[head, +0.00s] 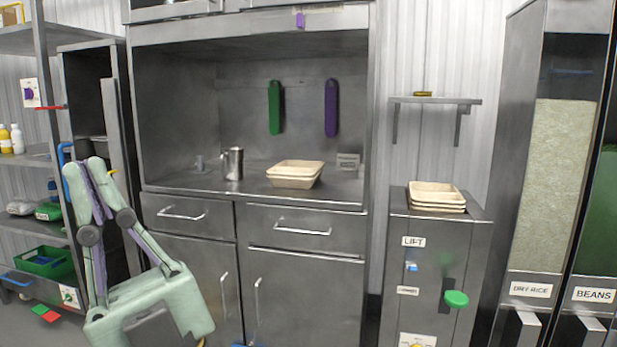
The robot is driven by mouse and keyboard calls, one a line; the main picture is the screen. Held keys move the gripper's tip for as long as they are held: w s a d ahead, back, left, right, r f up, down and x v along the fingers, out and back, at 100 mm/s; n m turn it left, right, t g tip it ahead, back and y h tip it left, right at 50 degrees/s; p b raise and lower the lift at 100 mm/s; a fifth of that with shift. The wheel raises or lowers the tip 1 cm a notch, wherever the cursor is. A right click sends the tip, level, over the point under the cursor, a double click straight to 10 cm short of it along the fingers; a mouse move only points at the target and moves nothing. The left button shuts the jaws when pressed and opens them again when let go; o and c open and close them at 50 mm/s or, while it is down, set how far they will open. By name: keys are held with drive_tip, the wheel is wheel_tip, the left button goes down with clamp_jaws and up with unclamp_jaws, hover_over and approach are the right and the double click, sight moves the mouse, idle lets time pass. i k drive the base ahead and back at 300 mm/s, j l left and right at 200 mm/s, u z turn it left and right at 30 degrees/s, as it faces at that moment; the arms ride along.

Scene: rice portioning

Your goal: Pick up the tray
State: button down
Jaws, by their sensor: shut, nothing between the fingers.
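Several shallow cream trays (437,206) lie stacked on top of the metal lift cabinet at the right. Another pair of cream containers (294,182), a shallow one on top of a deeper one, stands on the steel counter in the middle. I cannot tell which of these is the tray meant. Pale green jointed links (140,240) show at the lower left. I cannot make out gripper fingers on them, and nothing touches the trays.
A metal jug (234,163) stands on the counter, left of the containers. The lift cabinet (424,262) has a green knob (456,299) on its front. A small wall shelf (437,100) hangs above it. Rice and bean dispensers (532,291) stand at the right.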

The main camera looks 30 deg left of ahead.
sight(422, 192)
drive_tip(key=i+j+u, duration=0.35)
drive_tip(key=i, duration=0.35)
drive_tip(key=i+j+u, duration=0.2)
drive_tip(key=i, duration=0.15)
drive_tip(key=i+l, duration=0.1)
drive_tip(key=i, duration=0.6)
